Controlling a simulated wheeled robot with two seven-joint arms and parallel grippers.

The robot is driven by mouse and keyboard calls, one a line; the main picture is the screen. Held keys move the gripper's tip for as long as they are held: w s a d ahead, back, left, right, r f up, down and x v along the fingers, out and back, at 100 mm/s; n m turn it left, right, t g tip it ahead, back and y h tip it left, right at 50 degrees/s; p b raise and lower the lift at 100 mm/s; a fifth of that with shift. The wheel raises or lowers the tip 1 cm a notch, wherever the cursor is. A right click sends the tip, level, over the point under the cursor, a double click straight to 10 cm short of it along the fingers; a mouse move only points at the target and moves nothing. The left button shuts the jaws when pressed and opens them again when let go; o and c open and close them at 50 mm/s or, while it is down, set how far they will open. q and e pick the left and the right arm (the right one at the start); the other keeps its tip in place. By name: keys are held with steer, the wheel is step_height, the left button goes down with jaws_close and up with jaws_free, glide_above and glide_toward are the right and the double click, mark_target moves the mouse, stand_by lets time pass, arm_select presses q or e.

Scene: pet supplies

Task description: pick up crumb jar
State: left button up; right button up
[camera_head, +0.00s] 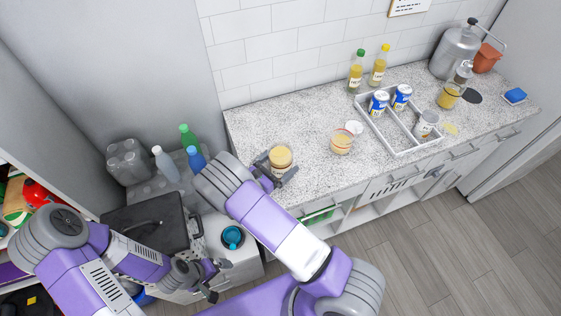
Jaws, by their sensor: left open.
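A jar with tan contents (281,156), likely the crumb jar, stands at the front left of the speckled counter (320,175). My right gripper (277,172) is at this jar, with its fingers around the near side. I cannot tell whether they press on it. A second glass jar with yellowish contents (342,141) stands to the right, apart from the gripper. My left gripper (205,279) is open and empty, low at the left near the white cabinet, away from both jars.
A white divided tray (398,150) holds several cans. Two oil bottles (379,66) stand behind it. A metal canister (455,50), a terracotta pot (487,58) and a blue sponge (515,95) are at the right. Bottles (166,164) stand left of the counter.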

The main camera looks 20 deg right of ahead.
steer(key=shift+c, duration=0.3)
steer(key=c, duration=0.9)
